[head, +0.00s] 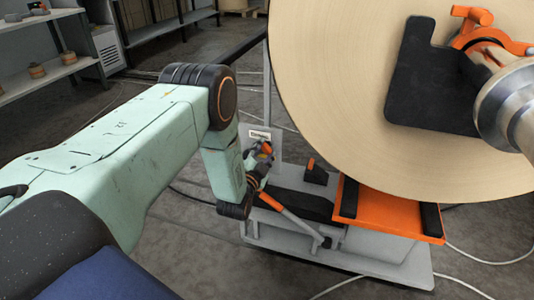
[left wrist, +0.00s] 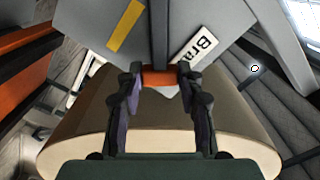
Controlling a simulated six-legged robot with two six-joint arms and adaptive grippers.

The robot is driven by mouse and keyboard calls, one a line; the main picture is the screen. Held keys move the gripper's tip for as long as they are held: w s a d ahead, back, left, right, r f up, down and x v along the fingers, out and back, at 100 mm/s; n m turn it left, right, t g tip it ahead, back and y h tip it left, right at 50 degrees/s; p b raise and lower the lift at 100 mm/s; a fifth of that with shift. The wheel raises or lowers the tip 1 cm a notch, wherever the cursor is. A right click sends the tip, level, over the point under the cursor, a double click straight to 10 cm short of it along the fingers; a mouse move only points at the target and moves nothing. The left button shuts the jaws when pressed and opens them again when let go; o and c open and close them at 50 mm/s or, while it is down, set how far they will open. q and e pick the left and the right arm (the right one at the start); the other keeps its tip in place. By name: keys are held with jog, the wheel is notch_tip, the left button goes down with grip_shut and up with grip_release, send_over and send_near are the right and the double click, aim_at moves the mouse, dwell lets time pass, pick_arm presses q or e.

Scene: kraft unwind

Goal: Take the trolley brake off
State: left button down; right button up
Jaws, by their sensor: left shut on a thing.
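The trolley (head: 385,268) is a grey frame with an orange cradle (head: 374,212) under a large kraft roll (head: 340,110). My left gripper (head: 264,152) is at this upright, just below the label. It is shut on an orange grip (left wrist: 160,76), seen between the fingertips (left wrist: 160,82) in the left wrist view, which I take for the brake handle. The rest of the handle is largely hidden by the gripper.
A grey-orange bar (head: 291,217) slopes across the trolley's low left side. A black block with an orange tab (head: 311,165) sits beside the cradle. Cables lie on the floor. Shelves (head: 45,75) stand at the back left.

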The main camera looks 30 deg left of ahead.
aim_at(257, 133)
pick_arm(q)
jog(key=shift+s+a+r+n+p, duration=0.15)
jog(key=shift+a+r+n+p, duration=0.25)
jog(key=shift+a+n, duration=0.45)
jog(key=shift+s+a+r+n+p, duration=0.2)
jog(key=shift+a+r+n+p, duration=0.25)
jog(key=shift+n, duration=0.75)
jog(key=shift+s+a+r+n+p, duration=0.2)
jog(key=shift+a+r+n, duration=0.35)
jog(key=shift+n, duration=0.5)
jog(key=shift+a, duration=0.1)
jog(key=c, duration=0.8)
grip_release()
jog(key=shift+c, duration=0.2)
jog(key=v, duration=1.2)
